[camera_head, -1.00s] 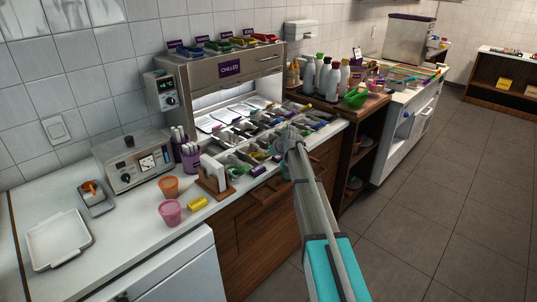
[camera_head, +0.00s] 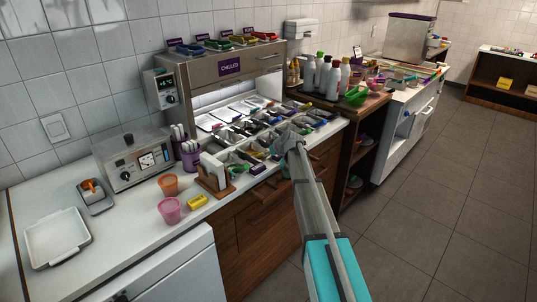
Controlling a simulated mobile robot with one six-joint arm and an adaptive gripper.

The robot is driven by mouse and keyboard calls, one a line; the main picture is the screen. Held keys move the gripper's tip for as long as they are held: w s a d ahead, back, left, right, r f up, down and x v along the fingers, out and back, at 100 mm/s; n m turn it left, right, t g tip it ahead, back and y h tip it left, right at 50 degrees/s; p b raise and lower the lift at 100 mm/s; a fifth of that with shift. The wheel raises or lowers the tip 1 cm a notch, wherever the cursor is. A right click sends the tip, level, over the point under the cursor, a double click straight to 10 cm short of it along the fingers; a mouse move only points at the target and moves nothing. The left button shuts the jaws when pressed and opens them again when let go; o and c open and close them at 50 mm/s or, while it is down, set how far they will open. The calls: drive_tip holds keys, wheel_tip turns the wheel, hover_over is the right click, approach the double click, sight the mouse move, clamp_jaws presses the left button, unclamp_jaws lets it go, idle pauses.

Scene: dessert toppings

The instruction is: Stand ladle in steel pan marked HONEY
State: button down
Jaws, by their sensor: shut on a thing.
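My gripper (camera_head: 284,145) is at the far end of my outstretched arm, over the near edge of the topping pans. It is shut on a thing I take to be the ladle. That thing is small, and my wrist mostly hides it. Several steel pans (camera_head: 244,157) sit in rows in the counter in front of the chilled unit, many with coloured handles standing in them. The pan labels are too small to read, so I cannot tell which one is marked HONEY.
The chilled unit (camera_head: 229,68) rises behind the pans, with several coloured trays on top. A napkin holder (camera_head: 213,173), orange cup (camera_head: 168,184), pink cup (camera_head: 169,210) and yellow block (camera_head: 197,201) stand to the left. Bottles (camera_head: 333,80) and a green scoop (camera_head: 357,95) are to the right.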

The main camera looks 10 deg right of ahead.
idle(0.3)
drive_tip(key=shift+c, duration=1.7)
unclamp_jaws()
drive_tip(key=o, duration=0.3)
drive_tip(key=shift+o, duration=0.2)
drive_tip(key=shift+w+r, duration=0.1)
drive_tip(key=shift+r, duration=0.05)
drive_tip(key=shift+r+p, duration=3.9)
drive_tip(key=shift+p, duration=0.15)
drive_tip(key=s+f+m+g+h, duration=0.1)
drive_tip(key=s+f+g, duration=0.1)
drive_tip(key=s, duration=1.2)
drive_tip(key=s+a+f+m+g+h, duration=0.1)
drive_tip(key=s+f+m+g, duration=0.1)
drive_tip(key=s, duration=1.3)
drive_tip(key=s+f+m+g+h, duration=0.2)
drive_tip(key=s+g, duration=0.2)
drive_tip(key=s, duration=1)
drive_tip(key=shift+s+a+g, duration=0.2)
drive_tip(key=shift+s+g, duration=0.1)
drive_tip(key=shift+s, duration=0.05)
